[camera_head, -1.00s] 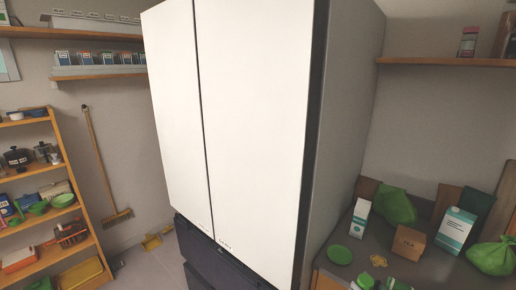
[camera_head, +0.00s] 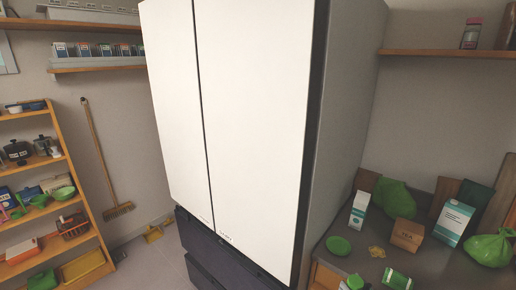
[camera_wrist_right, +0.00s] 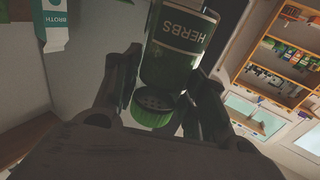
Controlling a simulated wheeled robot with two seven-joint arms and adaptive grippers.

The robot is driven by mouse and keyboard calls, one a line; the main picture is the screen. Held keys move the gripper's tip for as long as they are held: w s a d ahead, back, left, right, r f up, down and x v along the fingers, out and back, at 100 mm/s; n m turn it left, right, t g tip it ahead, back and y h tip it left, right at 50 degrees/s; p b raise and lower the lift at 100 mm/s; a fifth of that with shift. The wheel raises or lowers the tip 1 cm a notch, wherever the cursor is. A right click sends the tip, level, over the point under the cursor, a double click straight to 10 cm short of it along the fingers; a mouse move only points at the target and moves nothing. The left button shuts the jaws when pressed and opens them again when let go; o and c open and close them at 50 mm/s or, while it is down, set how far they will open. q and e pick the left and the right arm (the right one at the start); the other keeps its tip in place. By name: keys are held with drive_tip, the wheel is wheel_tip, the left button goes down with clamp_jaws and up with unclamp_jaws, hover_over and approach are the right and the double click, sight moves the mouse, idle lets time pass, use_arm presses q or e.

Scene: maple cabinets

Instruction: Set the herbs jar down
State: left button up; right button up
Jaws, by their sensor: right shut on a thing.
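The herbs jar (camera_wrist_right: 178,48) is in the right wrist view, with a green label reading HERBS that appears upside down and a green perforated cap (camera_wrist_right: 152,110). My right gripper (camera_wrist_right: 165,88) is shut on it, one finger on each side. I cannot tell from this view whether anything touches the jar's far end. Neither gripper shows in the head view. My left gripper is in no view.
A counter (camera_head: 325,252) right of the tall white fridge (camera_head: 250,120) bears a tea box (camera_head: 407,235), cartons (camera_head: 453,222), green bags (camera_head: 490,250), a green dish (camera_head: 339,245) and a green-labelled container (camera_head: 397,279). A broth carton (camera_wrist_right: 54,25) shows in the wrist view.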

drive_tip(key=shift+s+a+f+m+t+h, duration=0.1)
drive_tip(key=shift+a+f+m+t+h, duration=0.1)
drive_tip(key=shift+a+m+h, duration=0.25)
drive_tip(key=shift+s+a+f+m+t+h, duration=0.1)
drive_tip(key=shift+a+m+t+h, duration=0.15)
drive_tip(key=shift+a+h, duration=0.35)
drive_tip(key=shift+w+a+r+m+t+h, duration=0.15)
drive_tip(key=shift+a+m+h, duration=0.65)
drive_tip(key=shift+a+h, duration=0.6)
drive_tip(key=shift+w+a+r+m+t+h, duration=0.15)
drive_tip(key=shift+a+m+h, duration=0.8)
drive_tip(key=shift+a, duration=0.6)
drive_tip(key=shift+s+f+b, duration=0.1)
drive_tip(key=shift+f+b, duration=0.75)
